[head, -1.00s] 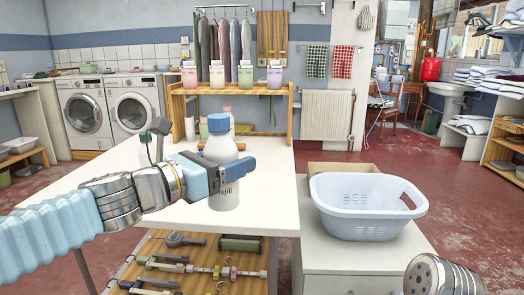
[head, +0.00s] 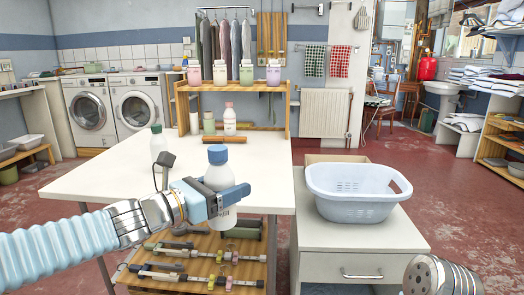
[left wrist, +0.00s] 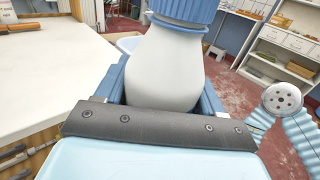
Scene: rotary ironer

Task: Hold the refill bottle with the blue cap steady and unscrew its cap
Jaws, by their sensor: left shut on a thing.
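The refill bottle (head: 219,178) is white with a blue cap (head: 217,154), which sits on its top. My left gripper (head: 224,200) is shut around the bottle's body, below the cap, and holds it roughly upright just past the table's front edge. In the left wrist view the bottle's white body (left wrist: 163,75) fills the space between the jaws, with the ribbed blue cap (left wrist: 184,12) above. The gripper hides part of the label. My right gripper is out of view; only part of my right arm shows at the lower right.
The white table (head: 100,182) holds a green-capped bottle (head: 158,143), a pink-capped bottle (head: 229,119) and a wooden roller (head: 223,139). A pale laundry basket (head: 352,204) stands on a cabinet (head: 366,244) to the right. Hangers (head: 195,268) lie on the shelf below.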

